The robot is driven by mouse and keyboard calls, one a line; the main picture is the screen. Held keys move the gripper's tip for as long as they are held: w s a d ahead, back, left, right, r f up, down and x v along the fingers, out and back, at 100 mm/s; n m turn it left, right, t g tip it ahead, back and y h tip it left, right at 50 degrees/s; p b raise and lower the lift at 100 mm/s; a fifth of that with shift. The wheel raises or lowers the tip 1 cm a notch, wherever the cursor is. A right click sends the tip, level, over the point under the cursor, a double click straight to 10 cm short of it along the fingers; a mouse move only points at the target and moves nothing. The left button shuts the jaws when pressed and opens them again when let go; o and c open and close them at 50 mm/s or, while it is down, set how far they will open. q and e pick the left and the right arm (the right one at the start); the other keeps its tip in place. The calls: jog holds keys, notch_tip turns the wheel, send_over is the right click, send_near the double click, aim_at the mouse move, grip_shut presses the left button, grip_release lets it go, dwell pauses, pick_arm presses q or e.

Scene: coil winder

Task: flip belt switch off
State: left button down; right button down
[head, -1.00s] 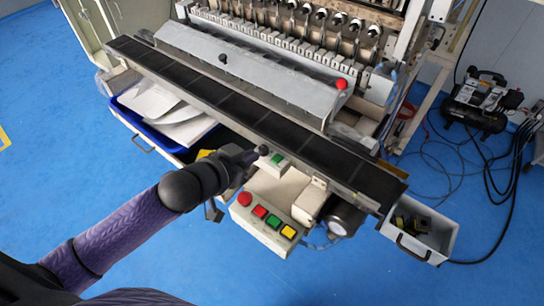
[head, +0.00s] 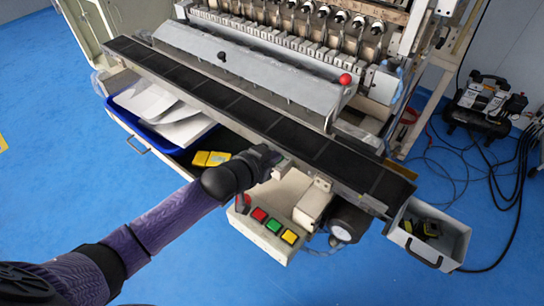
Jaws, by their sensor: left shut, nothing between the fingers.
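The belt switch sits on a small pale box (head: 281,170) at the front side of the black conveyor belt (head: 300,142). My left gripper (head: 272,160) is shut and empty, right at this box, and it covers most of it. The switch itself is hidden behind the gripper, so its position and any contact cannot be told. Below it is the control box (head: 258,235) with red, green and yellow square buttons; its round red button is partly covered by my left arm. My right gripper is not in view.
A grey bin (head: 447,236) hangs at the belt's right end. A motor (head: 347,222) sits under the belt. Blue floor in front is clear.

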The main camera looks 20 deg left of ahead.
pick_arm(q)
jog(key=shift+s+f+b, duration=0.1)
jog(key=shift+f+b, duration=0.4)
jog(key=shift+f, duration=0.05)
jog(key=shift+s+a+f+t, duration=0.15)
jog(key=shift+s+t, duration=0.1)
jog(key=shift+t, duration=0.35)
jog(key=shift+w+r+p, duration=0.1)
jog(key=shift+r+p, duration=0.7)
jog(key=shift+r, duration=0.05)
